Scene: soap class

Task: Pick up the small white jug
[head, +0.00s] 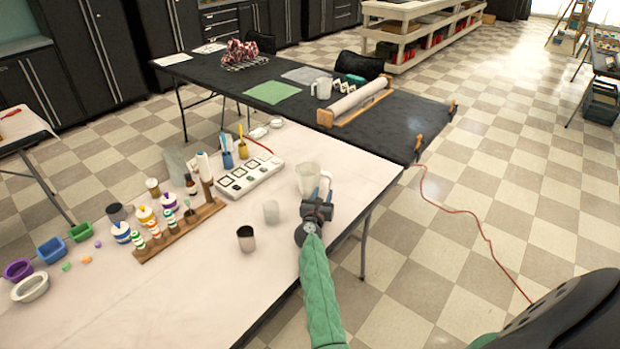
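A small white, translucent jug (307,177) stands upright on the white table (215,285), near its right edge. My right gripper (321,192), at the end of a green-sleeved arm, is at the jug's near right side, by its handle. The fingers overlap the handle area in the picture, so I cannot tell whether they touch it or are closed. Another whitish jug (322,88) with a handle stands farther back on the black table (420,112). My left gripper is not in view.
The table's near part is clear.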

